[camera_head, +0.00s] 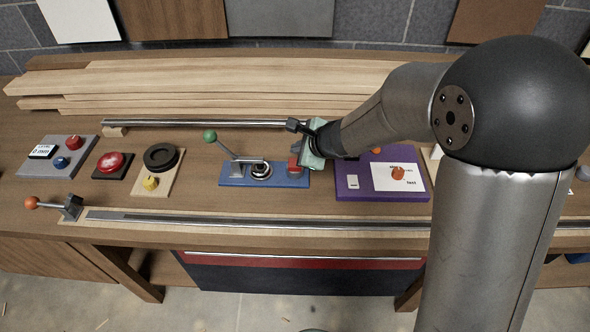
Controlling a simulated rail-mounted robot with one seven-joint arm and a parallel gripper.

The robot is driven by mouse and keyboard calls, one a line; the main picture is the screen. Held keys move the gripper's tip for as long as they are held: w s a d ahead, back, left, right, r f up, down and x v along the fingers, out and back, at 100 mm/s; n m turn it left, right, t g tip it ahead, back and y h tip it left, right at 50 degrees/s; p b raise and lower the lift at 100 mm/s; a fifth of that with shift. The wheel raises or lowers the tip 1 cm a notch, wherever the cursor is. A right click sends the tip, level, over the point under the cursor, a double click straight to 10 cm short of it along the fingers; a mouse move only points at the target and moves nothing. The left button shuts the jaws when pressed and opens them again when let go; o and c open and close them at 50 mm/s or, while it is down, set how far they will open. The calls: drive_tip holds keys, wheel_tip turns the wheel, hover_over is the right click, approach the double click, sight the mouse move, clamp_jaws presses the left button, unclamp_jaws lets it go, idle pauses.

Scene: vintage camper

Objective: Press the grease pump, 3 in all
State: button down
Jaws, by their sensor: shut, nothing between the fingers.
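A blue base plate (232,181) lies mid-bench, carrying a metal lever with a green ball knob (209,136), a round silver fitting (261,170) and a small red block (294,162) at its right end. This looks like the grease pump; no label on it is readable. The lever slants up to the left. My gripper (299,166), with a pale green body, reaches in from the right over the right end of the blue plate. It is shut and empty, close to the red block. Whether it touches the block cannot be told; the fingertips are largely hidden.
A purple panel (353,195) is just right of the blue plate. A black ring (160,157) on a wooden board, a red button (111,162) and a grey box (38,168) stand left. Metal rails run behind (200,124) and in front (250,221). Planks (200,80) lie at the back.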

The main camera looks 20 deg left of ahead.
sight(293, 161)
drive_tip(key=shift+f+b, duration=0.7)
drive_tip(key=shift+f, duration=0.4)
drive_tip(key=shift+f, duration=0.15)
idle(1.1)
drive_tip(key=shift+f+b, duration=0.25)
drive_tip(key=shift+b, duration=0.35)
drive_tip(key=shift+f+b, duration=0.7)
drive_tip(key=shift+b, duration=0.1)
idle(0.5)
drive_tip(key=shift+r, duration=0.15)
drive_tip(key=shift+r+p, duration=0.9)
drive_tip(key=shift+r, duration=0.05)
drive_tip(key=shift+r+p, duration=2.1)
drive_tip(key=shift+r, duration=0.4)
